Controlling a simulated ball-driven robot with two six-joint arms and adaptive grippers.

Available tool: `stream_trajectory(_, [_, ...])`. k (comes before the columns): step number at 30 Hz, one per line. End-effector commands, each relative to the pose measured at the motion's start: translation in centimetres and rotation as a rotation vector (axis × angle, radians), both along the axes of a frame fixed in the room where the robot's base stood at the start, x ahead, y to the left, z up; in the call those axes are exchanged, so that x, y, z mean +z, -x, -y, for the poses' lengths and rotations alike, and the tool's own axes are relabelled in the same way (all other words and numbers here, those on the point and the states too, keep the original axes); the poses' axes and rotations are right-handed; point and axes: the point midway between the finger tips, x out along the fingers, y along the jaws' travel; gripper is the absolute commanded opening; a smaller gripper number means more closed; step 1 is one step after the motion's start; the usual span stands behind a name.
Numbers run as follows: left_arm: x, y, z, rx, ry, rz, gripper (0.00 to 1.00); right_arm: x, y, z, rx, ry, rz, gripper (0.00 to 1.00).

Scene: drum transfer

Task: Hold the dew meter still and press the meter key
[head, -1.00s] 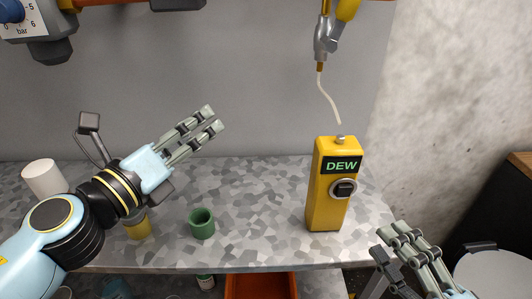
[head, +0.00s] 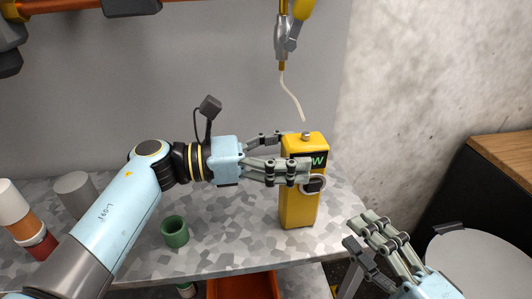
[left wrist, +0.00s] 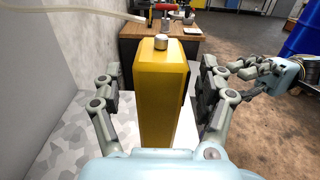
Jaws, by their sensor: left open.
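The dew meter (head: 299,208) is a yellow upright box on the speckled bench, with a small metal knob on top. Its green display (head: 319,160) is partly hidden by my left gripper's fingers. The meter key (head: 314,184), in a pale ring on the front face, is also partly covered. My left gripper (head: 292,156) is open, with its fingers on either side of the meter. In the left wrist view the meter (left wrist: 162,100) stands between the fingers with gaps on both sides. My right gripper (head: 362,232) is low at the right, apart from the meter; its opening is unclear.
A green cup (head: 174,232) stands on the bench (head: 225,236) left of the meter. A pale hose (head: 292,92) hangs from a fitting above the meter. A wooden-topped cabinet (head: 503,158) is at right.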

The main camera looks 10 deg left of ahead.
Motion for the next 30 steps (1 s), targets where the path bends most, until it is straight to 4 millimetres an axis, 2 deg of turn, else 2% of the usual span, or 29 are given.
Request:
stream_trajectory(6, [0.0, -0.7, 2.3, 0.000, 0.001, -0.001, 0.75, 0.0, 0.0, 0.0, 0.000, 0.000, 0.000, 0.38])
stream_trajectory(16, [0.0, -0.8, 2.6, 0.001, -0.001, -0.001, 0.75, 0.0, 0.0, 0.0, 0.000, 0.000, 0.000, 0.38])
stream_trajectory(30, [0.0, -0.8, 2.6, 0.001, -0.001, -0.001, 0.14, 0.0, 0.0, 0.0, 0.000, 0.000, 0.000, 0.38])
